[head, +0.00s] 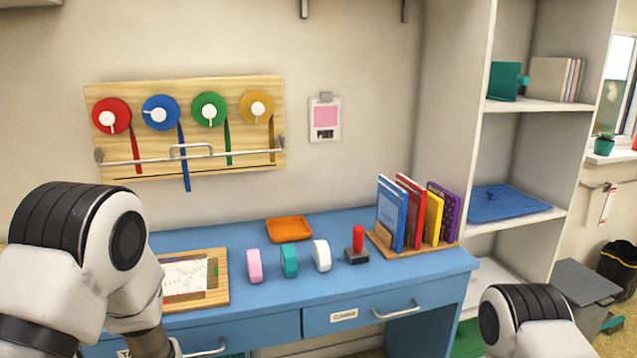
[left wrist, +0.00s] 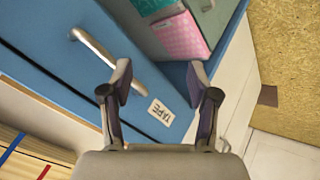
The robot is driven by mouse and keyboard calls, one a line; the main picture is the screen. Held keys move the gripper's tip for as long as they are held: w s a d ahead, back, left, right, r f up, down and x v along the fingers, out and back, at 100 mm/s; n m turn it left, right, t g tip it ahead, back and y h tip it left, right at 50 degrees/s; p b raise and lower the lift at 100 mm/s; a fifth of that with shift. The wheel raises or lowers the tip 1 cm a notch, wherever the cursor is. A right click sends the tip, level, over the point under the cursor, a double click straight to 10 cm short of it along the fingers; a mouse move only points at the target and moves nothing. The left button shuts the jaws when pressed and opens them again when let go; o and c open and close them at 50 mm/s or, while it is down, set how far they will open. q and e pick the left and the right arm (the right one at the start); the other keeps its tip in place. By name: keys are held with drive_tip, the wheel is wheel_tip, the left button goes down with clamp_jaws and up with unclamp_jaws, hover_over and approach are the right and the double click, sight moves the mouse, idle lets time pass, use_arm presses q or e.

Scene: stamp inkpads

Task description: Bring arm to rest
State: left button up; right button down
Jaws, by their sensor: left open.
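My left arm comes in from the left in the head view, and its gripper is out of that picture. In the left wrist view my left gripper (left wrist: 158,88) is open, with nothing between its fingers. It points at the front of a blue drawer unit (left wrist: 45,50) with a metal handle (left wrist: 106,48) and a label reading TAPE (left wrist: 160,113). My right arm shows only at the lower right of the head view; its gripper is not visible.
The blue desk (head: 370,284) holds a wooden board with paper (head: 185,277), pink (head: 254,265), teal (head: 289,260) and white (head: 321,254) items, a red-handled stamp (head: 358,240), an orange tray (head: 289,229) and books (head: 409,212). Shelves (head: 520,105) stand right.

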use_arm(q)
drive_tip(key=s+d+f+m+g+h+b, duration=0.1)
drive_tip(key=s+f+m+g, duration=0.2)
drive_tip(key=s+f+m, duration=0.55)
drive_tip(key=s+f+m+g+h+b, duration=0.15)
drive_tip(key=s+f, duration=0.35)
drive_tip(key=s, duration=0.8)
drive_tip(key=s+d+f+m+g+b, duration=0.1)
drive_tip(key=s+f+m+g, duration=0.3)
drive_tip(key=s+f, duration=0.5)
wheel_tip(320, 180, up, 17)
drive_tip(key=s+p, duration=0.1)
drive_tip(key=p, duration=1.4)
drive_tip(key=shift+r+t, duration=0.2)
drive_tip(key=shift+t, duration=0.15)
drive_tip(key=shift+s+p, duration=0.1)
drive_tip(key=shift+p, duration=0.2)
drive_tip(key=shift+c, duration=0.3)
